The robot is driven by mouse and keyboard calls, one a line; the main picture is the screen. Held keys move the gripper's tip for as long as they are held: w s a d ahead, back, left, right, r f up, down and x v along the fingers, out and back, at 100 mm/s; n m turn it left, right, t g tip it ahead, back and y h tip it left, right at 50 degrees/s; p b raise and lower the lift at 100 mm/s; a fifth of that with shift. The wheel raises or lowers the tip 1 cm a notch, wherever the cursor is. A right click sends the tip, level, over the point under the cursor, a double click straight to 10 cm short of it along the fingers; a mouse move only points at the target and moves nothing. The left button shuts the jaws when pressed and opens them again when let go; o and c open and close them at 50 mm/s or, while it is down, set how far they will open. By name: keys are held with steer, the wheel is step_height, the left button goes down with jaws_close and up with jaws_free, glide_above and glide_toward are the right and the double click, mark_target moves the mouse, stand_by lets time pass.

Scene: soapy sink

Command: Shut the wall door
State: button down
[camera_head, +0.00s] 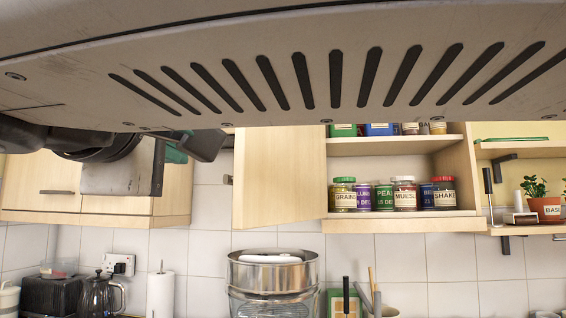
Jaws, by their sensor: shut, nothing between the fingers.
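The wall door (278,180) is a pale wood cabinet door, centre left in the head view. It stands wide open, swung out to the left of its cabinet (450,225), with its inner face toward me. Its handle (228,180) pokes out past the free left edge. The top of the door is hidden behind my own body overhead. My gripper (208,146) is dark, shut and empty.
Several labelled jars (404,194) stand on the open cabinet's shelf. A shut cabinet (40,190) is at left. A potted plant (545,207) sits on the right shelf.

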steer(key=w+d, duration=0.3)
steer(key=w, duration=0.3)
steer(key=shift+w+d, duration=0.35)
steer(key=shift+d, duration=0.05)
steer(key=shift+d, duration=0.1)
